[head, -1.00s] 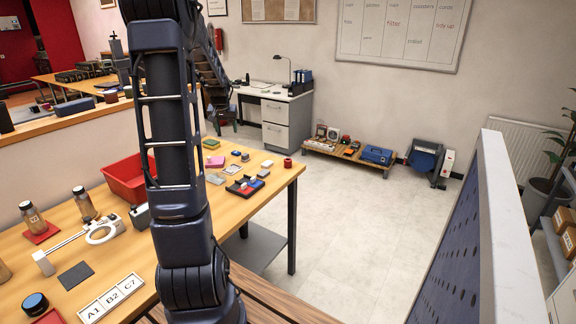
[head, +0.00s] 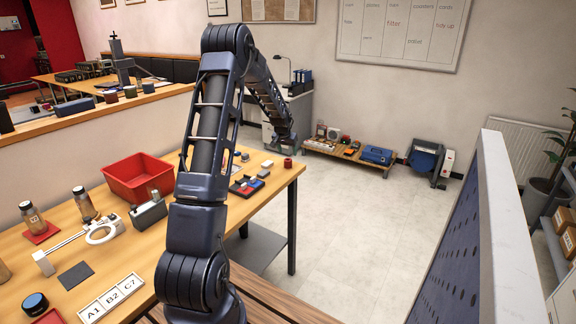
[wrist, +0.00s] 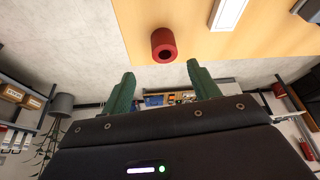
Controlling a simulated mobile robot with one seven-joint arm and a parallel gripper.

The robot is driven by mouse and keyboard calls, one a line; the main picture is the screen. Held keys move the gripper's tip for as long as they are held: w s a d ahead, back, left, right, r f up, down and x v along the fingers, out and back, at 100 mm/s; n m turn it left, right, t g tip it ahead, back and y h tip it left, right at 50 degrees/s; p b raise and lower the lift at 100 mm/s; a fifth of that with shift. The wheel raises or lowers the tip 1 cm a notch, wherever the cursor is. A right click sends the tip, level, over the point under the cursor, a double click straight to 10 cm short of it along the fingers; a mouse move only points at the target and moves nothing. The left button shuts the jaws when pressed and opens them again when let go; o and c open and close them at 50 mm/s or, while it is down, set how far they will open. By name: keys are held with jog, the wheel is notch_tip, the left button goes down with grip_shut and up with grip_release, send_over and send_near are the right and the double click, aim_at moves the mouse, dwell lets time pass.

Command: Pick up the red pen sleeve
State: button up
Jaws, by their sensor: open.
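The red pen sleeve (head: 288,163) is a short hollow cylinder near the right corner of the wooden table. In the wrist view the red sleeve (wrist: 163,44) shows its dark round hole and sits beyond the fingertips, about in line with the gap between them. My gripper (wrist: 160,69) is open, with two green fingers apart and nothing between them. In the head view my gripper (head: 284,143) hangs just above and behind the sleeve, apart from it as far as I can see.
A tray with red, blue and white pieces (head: 246,186) lies left of the sleeve. A red bin (head: 138,178) and a card marked A1 B2 C7 (head: 110,298) are farther left. The floor right of the table is clear up to a low bench (head: 345,153).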

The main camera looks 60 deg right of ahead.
aim_at(288, 160)
jog(key=x, duration=0.8)
jog(key=shift+w+f, duration=0.15)
jog(key=shift+w, duration=0.3)
jog(key=c, duration=1.1)
